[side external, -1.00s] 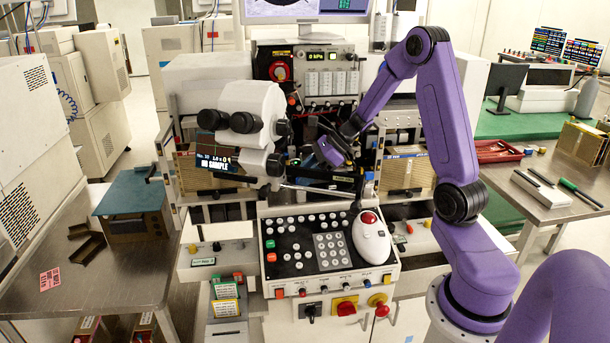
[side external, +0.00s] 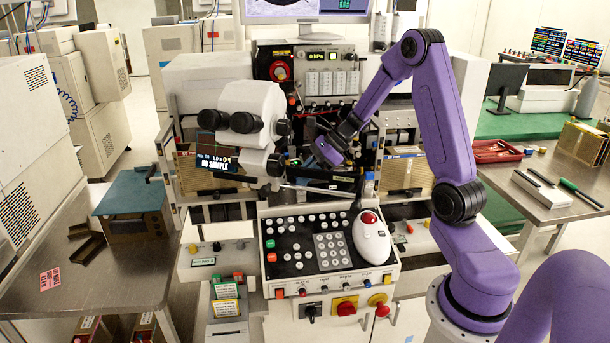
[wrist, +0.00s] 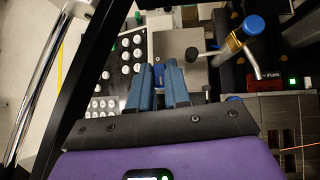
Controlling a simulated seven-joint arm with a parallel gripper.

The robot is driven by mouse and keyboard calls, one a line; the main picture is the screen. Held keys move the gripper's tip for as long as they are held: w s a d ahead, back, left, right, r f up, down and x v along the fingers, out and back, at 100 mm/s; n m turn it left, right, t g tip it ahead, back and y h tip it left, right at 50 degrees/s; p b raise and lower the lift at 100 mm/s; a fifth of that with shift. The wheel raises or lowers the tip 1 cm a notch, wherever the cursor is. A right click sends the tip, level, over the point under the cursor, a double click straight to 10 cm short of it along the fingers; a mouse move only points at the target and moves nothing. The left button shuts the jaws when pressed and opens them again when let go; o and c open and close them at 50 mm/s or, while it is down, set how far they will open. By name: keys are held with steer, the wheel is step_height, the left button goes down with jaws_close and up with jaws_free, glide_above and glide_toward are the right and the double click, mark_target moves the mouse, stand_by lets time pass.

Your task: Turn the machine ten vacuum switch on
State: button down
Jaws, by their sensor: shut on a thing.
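The microscope machine (side external: 245,110) has a screen (side external: 217,150) reading "No. 10" and "NO SAMPLE". Behind it, a gauge on the rack (side external: 317,56) reads 0 kPa. My gripper's blue fingers (wrist: 160,68) are close together in the wrist view, in front of a grey metal block (wrist: 180,45). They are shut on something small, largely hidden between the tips. I cannot tell whether it is the vacuum switch. In the side view my wrist is just right of the microscope, and the fingertips cannot be made out there.
A button panel (side external: 281,275) with a white trackball unit (side external: 371,240) stands in front, below my wrist. In the wrist view, a brass post with a blue cap (wrist: 252,25) and metal arm is close on the right. A dark bar (wrist: 85,80) runs along the left.

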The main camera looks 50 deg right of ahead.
steer(key=n+g, duration=0.1)
steer(key=n, duration=0.1)
steer(key=n+g+y, duration=0.1)
steer(key=n, duration=0.1)
steer(key=n+g+y, duration=0.1)
steer(key=n+g, duration=0.1)
steer(key=shift+w+d, duration=0.2)
steer(key=shift+w, duration=0.1)
steer(key=n+g, duration=0.1)
steer(key=n, duration=0.1)
steer(key=n+g, duration=0.4)
steer(key=shift+w, duration=0.25)
steer(key=shift+n+h, duration=0.3)
steer(key=c, duration=1.1)
jaws_free()
steer(key=shift+v, duration=3.7)
steer(key=shift+w, duration=0.1)
